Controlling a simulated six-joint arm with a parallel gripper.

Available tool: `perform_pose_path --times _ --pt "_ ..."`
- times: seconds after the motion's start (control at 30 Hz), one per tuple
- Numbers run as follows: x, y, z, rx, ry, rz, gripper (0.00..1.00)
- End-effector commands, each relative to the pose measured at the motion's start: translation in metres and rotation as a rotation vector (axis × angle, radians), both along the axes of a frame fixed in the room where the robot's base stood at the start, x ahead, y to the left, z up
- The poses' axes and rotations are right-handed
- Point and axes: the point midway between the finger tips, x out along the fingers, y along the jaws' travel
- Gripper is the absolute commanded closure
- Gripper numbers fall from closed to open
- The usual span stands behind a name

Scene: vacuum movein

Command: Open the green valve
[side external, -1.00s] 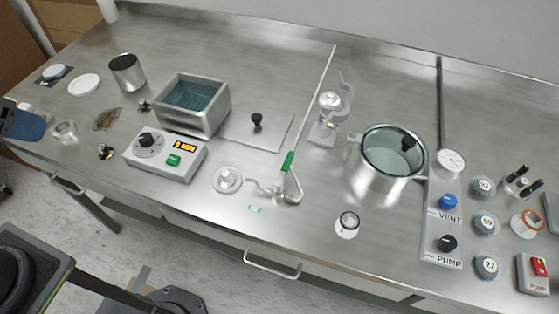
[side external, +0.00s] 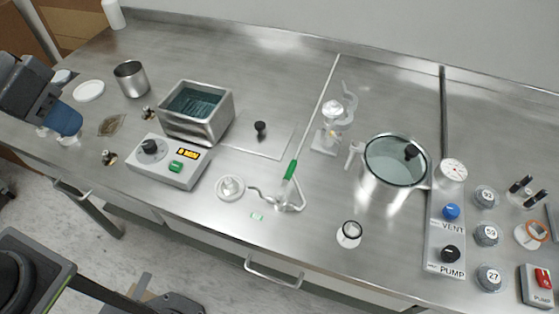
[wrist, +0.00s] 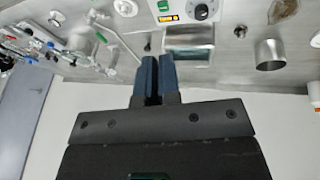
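The green valve handle (side external: 290,170) is a slim green lever on bent glass tubing near the middle of the steel bench in the side view. It also shows small in the wrist view (wrist: 101,38), left of the fingers. My gripper (side external: 68,122), with blue fingertips, is over the far left of the bench, well away from the valve. In the wrist view my fingers (wrist: 158,55) are close together with only a narrow gap and nothing between them.
A control box (side external: 166,160) with a green button and a steel water bath (side external: 196,112) stand between my gripper and the valve. A steel beaker (side external: 131,79) is at the left. A large glass-lidded pot (side external: 393,165) and a vent and pump panel (side external: 447,240) are at the right.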

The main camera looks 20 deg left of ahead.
Motion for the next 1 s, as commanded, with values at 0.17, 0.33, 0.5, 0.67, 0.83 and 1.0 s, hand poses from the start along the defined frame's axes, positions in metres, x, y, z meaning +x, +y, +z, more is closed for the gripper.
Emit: perform_pose_path --times 0.17,0.33,0.5,0.67,0.83,1.0 --pt "0.035 -0.037 -0.010 -0.169 0.123 -0.079 1.00" --pt "0.069 -0.070 -0.023 -0.331 0.209 -0.125 1.00" --pt "0.106 -0.100 -0.046 -0.488 0.276 -0.141 1.00" --pt "0.136 -0.122 -0.073 -0.615 0.314 -0.130 1.00" --pt "0.159 -0.137 -0.098 -0.705 0.329 -0.106 1.00" --pt "0.169 -0.143 -0.110 -0.742 0.330 -0.092 1.00"
